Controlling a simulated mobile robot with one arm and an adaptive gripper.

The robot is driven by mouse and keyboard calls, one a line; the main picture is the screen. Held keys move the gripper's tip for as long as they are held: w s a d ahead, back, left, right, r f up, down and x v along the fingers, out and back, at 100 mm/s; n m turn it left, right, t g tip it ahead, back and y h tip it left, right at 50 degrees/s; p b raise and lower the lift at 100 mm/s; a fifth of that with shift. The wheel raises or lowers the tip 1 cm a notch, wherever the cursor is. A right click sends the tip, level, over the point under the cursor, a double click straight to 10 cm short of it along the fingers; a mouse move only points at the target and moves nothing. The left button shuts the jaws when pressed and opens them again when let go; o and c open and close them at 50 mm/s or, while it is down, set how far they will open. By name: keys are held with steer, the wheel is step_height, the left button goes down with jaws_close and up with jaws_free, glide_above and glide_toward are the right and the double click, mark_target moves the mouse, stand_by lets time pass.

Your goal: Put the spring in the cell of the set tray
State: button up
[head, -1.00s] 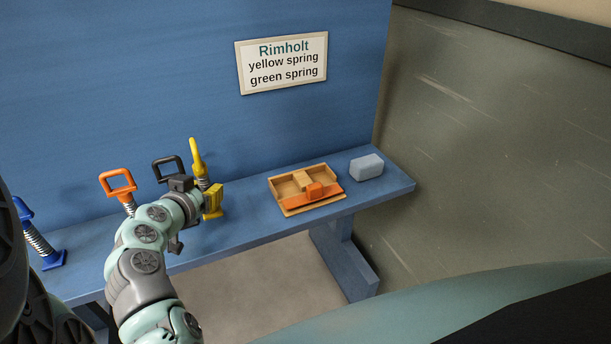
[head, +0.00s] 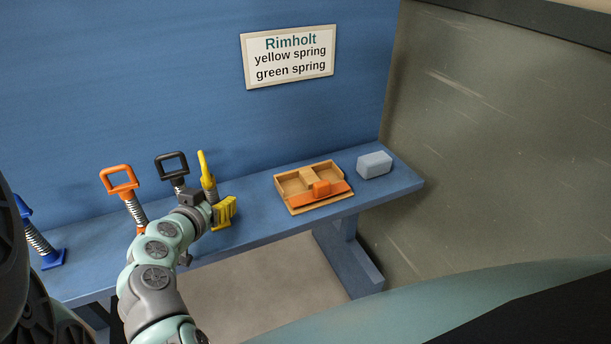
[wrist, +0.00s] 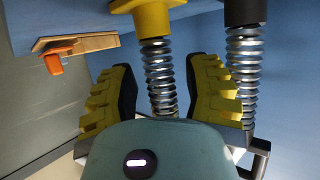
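The yellow spring (head: 207,166) has a yellow handle, steel coil and yellow base, and stands nearly upright at the bench's back; its handle is turned almost edge-on. My gripper (head: 226,212) is around it, open. In the wrist view my gripper (wrist: 163,92) has its fingers on either side of the spring's coil (wrist: 158,75), with gaps both sides. The handle is hidden there behind the gripper body. The wooden set tray (head: 292,208) lies to the right, with cells at the back that look empty and an orange strip and block in front. No green spring shows.
The black spring (head: 172,166) stands close left of the yellow one; in the wrist view its coil (wrist: 243,75) is just outside the right finger. An orange spring (head: 119,182) and a blue spring (head: 40,243) stand further left. A grey-blue block (head: 374,164) lies right of the tray.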

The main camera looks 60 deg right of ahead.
steer(key=shift+r+p, duration=0.2)
steer(key=shift+p, duration=0.1)
steer(key=shift+s+a+b, duration=0.2)
steer(key=shift+a+b, duration=0.1)
steer(key=shift+a, duration=0.25)
steer(key=b+v, duration=0.2)
steer(key=v, duration=0.9)
steer(key=shift+r, duration=0.2)
steer(key=shift+w, duration=0.15)
